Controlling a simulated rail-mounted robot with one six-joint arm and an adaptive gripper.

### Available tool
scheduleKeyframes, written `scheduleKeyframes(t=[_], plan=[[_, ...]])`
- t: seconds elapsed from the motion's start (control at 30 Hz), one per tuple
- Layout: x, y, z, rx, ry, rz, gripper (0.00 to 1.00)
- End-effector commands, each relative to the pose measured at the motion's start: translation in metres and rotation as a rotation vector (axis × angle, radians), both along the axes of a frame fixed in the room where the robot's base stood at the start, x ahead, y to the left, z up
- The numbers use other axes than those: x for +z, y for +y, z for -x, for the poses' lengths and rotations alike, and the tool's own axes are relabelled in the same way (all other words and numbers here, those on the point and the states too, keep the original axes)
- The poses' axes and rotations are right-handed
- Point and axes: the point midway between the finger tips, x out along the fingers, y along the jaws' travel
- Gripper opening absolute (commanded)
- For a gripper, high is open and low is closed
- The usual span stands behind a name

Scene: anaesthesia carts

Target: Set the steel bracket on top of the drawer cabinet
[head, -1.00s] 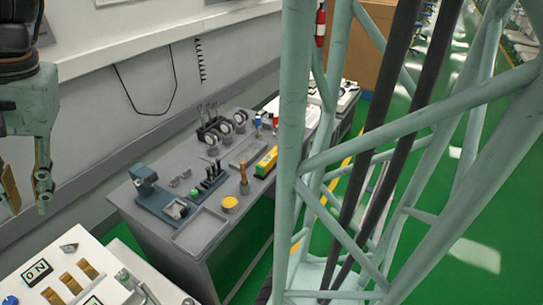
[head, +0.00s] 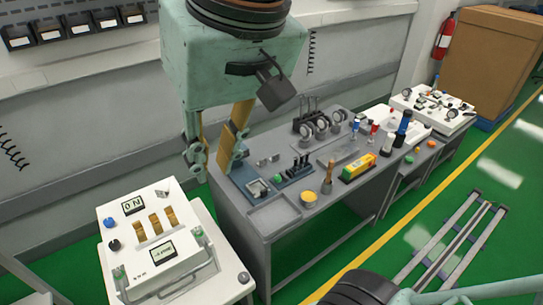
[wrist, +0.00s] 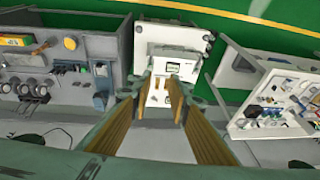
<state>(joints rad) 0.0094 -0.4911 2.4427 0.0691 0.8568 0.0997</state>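A small grey angled metal piece (head: 163,194), which looks like the steel bracket, lies at the back corner of a white box-like unit (head: 190,272) with tan strips and displays. I cannot make out the piece in the wrist view. My gripper (head: 216,152) hangs above and behind the white unit, fingers spread and nothing visible between them. In the wrist view my gripper (wrist: 165,108) is also open, with the white unit (wrist: 172,32) beyond its fingertips. I cannot tell for certain which furniture is the drawer cabinet.
A grey workbench (head: 274,218) with gauges, tools and a yellow block (head: 358,168) stands right of the white unit. White equipment and a large brown box (head: 492,60) are farther back. Dark bins (head: 50,30) line the wall at upper left.

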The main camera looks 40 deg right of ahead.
Motion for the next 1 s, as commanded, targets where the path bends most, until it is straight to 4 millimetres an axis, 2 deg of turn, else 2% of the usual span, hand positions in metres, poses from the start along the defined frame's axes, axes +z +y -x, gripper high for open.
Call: scheduleKeyframes(t=[0.03,0.1,0.3,0.5,1.0], plan=[[-0.006,-0.001,0.017,0.018,0.0,0.009,0.17],[-0.007,-0.004,0.029,0.046,-0.003,0.031,0.17],[-0.009,-0.012,0.05,0.105,-0.008,0.078,0.17],[-0.011,-0.015,0.057,0.126,-0.009,0.097,0.17],[-0.009,-0.015,0.056,0.129,-0.011,0.099,0.17]])
